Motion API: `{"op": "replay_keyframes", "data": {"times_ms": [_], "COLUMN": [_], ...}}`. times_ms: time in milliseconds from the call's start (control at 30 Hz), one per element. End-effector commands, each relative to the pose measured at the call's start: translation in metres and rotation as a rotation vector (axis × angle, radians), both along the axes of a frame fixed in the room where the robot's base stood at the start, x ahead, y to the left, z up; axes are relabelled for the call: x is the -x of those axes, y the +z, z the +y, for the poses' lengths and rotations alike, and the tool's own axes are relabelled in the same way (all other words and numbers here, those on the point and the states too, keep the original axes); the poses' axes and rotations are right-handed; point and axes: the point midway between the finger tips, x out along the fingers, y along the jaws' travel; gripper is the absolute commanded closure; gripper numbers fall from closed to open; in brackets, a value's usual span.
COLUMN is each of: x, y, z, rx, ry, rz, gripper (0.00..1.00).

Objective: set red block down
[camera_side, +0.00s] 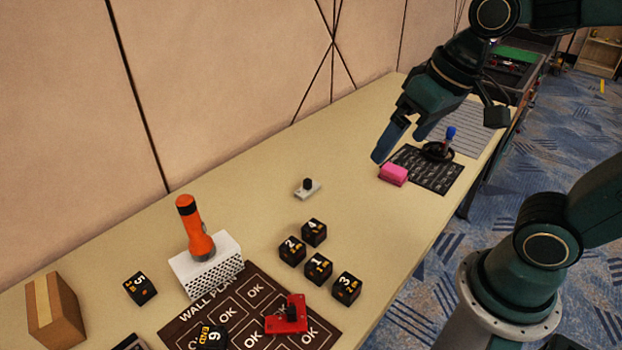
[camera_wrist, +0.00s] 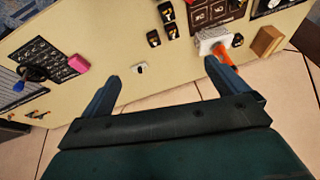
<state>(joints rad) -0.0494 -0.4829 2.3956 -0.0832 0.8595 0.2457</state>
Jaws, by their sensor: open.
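The red block (camera_side: 287,318), an angular piece with a dark knob on it, lies on the brown "WALL PLAN" mat (camera_side: 190,334) at the bottom of the side view. I cannot make it out clearly in the wrist view. My gripper (camera_side: 399,146) is open and empty, raised above the far part of the table, well away from the red block.
A pink block (camera_side: 393,174) lies by a black keypad mat (camera_side: 442,178) below my gripper. Several numbered black cubes (camera_side: 318,268) stand near the plan mat. An orange flashlight (camera_side: 196,228) stands upright on a white perforated box (camera_side: 207,268). A cardboard-brown box (camera_side: 55,309) is far left.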

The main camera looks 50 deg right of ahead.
Motion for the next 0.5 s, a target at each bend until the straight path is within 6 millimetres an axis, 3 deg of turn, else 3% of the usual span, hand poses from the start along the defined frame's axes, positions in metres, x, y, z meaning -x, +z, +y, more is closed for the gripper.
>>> {"op": "replay_keyframes", "data": {"times_ms": [233,500], "x": [0.036,0.052], "y": [0.009,0.01], "z": [-0.019,-0.027], "rx": [0.081,0.121], "ry": [0.064,0.093], "rz": [-0.095,-0.131], "gripper": [0.02,0.02]}}
